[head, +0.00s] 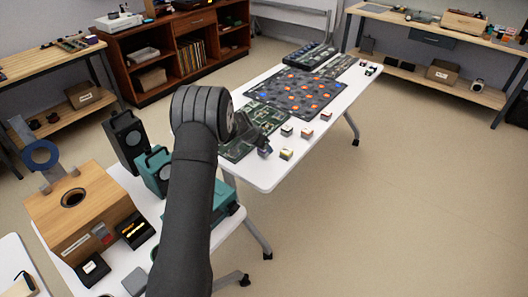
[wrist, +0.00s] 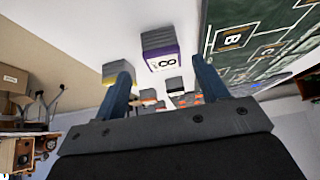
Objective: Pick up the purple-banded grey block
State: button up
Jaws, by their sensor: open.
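The purple-banded grey block (wrist: 159,48) stands on the white table in the wrist view. Its pale face bears a black mark like an 8, framed by a purple band. My gripper (wrist: 161,66) is open, with its two blue fingers apart. The block appears between and beyond the fingertips, with no visible contact. In the head view my gripper (head: 258,140) is low over the near end of the long table, beside the small blocks. There my arm and gripper make the purple-banded block hard to make out.
A yellow-banded block (wrist: 111,71) stands left of the purple-banded one. Several other small blocks, including one at the table's near edge (head: 286,155), stand close by. A green circuit-patterned board (wrist: 262,38) lies to the right. The white table (head: 262,178) is bare towards its near edge.

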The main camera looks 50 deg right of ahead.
jog(key=shift+x, duration=2.4)
jog(key=shift+w, duration=0.2)
jog(key=c, duration=1.1)
jog(key=shift+r, duration=0.1)
